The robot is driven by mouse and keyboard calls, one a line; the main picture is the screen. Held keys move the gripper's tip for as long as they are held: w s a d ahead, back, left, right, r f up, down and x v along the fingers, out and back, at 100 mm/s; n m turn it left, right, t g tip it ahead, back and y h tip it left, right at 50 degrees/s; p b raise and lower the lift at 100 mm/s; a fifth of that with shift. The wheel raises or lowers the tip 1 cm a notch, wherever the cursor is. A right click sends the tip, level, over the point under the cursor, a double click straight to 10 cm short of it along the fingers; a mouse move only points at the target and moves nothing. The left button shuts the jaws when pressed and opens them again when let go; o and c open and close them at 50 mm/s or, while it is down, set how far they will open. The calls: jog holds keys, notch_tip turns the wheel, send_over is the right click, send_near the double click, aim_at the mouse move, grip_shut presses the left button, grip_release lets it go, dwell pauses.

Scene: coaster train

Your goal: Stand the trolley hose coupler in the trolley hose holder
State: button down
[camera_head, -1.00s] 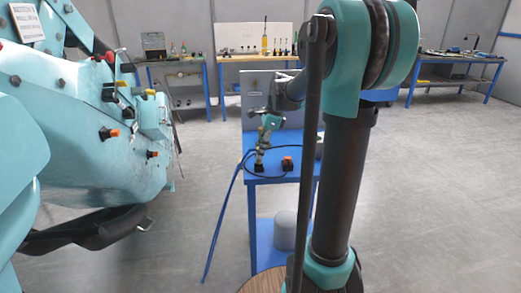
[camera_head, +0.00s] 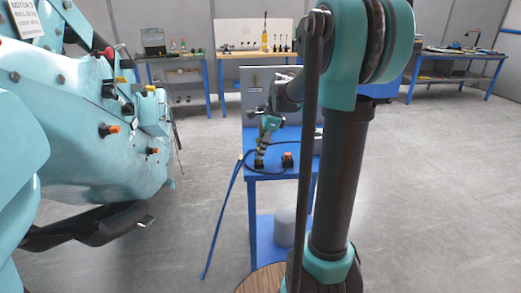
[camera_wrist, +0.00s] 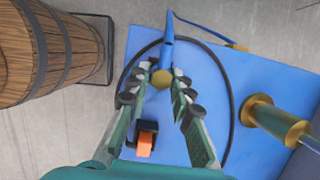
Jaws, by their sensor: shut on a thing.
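My gripper (camera_wrist: 164,98) is over the blue trolley, its fingers pointing down; it also shows in the head view (camera_head: 262,150). Its fingertips are shut on a brass, round-ended fitting, which I take for the trolley hose coupler (camera_wrist: 162,79). A blue tube runs from the fitting toward the top of the wrist view. The fingers partly hide the fitting, and I cannot tell whether it touches the trolley top. A black block with an orange part (camera_wrist: 146,139) stands beside the gripper. I cannot tell for sure which thing is the hose holder.
A black hose (camera_wrist: 231,105) loops over the trolley top (camera_wrist: 205,75). A brass cylinder with a flange (camera_wrist: 270,117) is at the right. A wooden barrel (camera_wrist: 45,50) stands beside the trolley. The teal coaster train (camera_head: 75,130) fills the left of the head view. Open floor lies right.

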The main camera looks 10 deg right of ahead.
jog(key=shift+f, duration=0.3)
jog(key=c, duration=1.3)
grip_release()
jog(key=shift+o, duration=0.2)
jog(key=shift+r, duration=0.1)
jog(key=v, duration=1.2)
jog(key=s+f+n+t+h, duration=0.3)
jog(key=s+f+n+t, duration=0.1)
jog(key=s+f+n, duration=1.5)
notch_tip(320, 180, down, 4)
jog(key=s, duration=0.2)
jog(key=shift+s+f, duration=0.25)
jog(key=shift+s, duration=0.1)
